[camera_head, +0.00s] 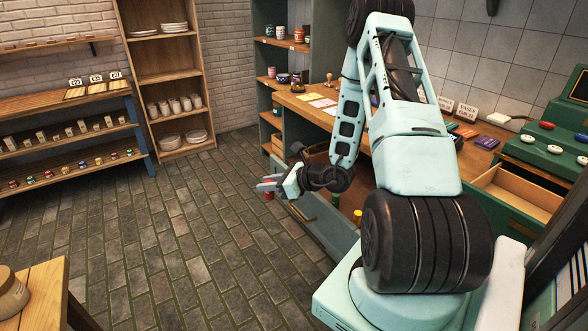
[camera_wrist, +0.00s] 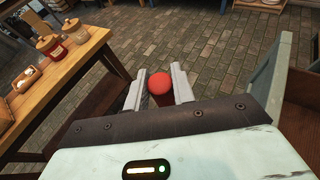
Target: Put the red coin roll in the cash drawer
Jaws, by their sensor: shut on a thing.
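My gripper (camera_head: 268,185) is shut on the red coin roll (camera_wrist: 160,83), whose round end shows between the two fingers in the wrist view. In the head view a small red part of the roll (camera_head: 269,196) shows just under the fingers. The gripper is in the air over the floor, left of the open grey-green counter drawer (camera_head: 318,232). The cash drawer (camera_head: 515,194) stands open under the green till (camera_head: 545,150) at the right. Its pale wooden inside looks empty where visible; my arm stands left of it.
A yellow roll (camera_head: 358,215) stands in the open counter drawer, partly hidden by my arm. The wooden counter (camera_head: 300,104) carries papers, small signs and coloured packets. A table with jars (camera_wrist: 62,75) shows at left in the wrist view. The brick floor (camera_head: 190,240) is clear.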

